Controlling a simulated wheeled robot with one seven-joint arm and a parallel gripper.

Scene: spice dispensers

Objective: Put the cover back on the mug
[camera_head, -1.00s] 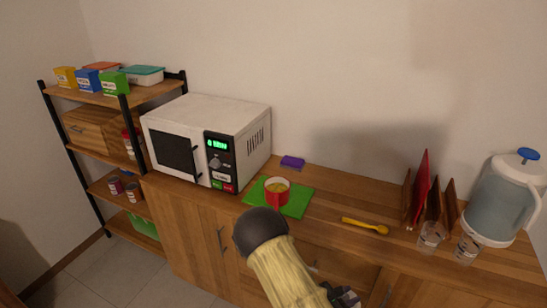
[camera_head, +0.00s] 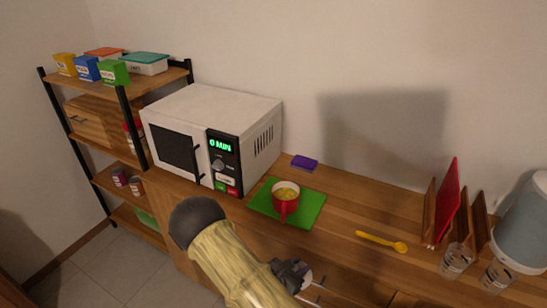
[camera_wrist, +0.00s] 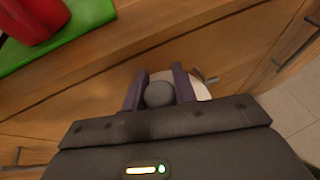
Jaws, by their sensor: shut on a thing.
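The red mug (camera_head: 290,207) stands upright and uncovered on a green mat (camera_head: 312,210), with yellowish contents and its handle towards me. Part of it shows at the upper left of the wrist view (camera_wrist: 33,18). My gripper (camera_head: 298,277) is in front of the counter's front edge, nearer to me than the mug and apart from it. In the wrist view my gripper (camera_wrist: 159,76) is shut on the round grey knob of the cover (camera_wrist: 203,90). The cover's pale disc shows beside and beyond the fingers; the rest is hidden.
A white microwave (camera_head: 225,105) stands left of the mug. A purple sponge (camera_head: 304,163) lies behind the mat. A yellow spoon (camera_head: 380,241), clear glasses (camera_head: 457,260), a red board (camera_head: 449,200) and a water jug (camera_head: 525,225) are to the right.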

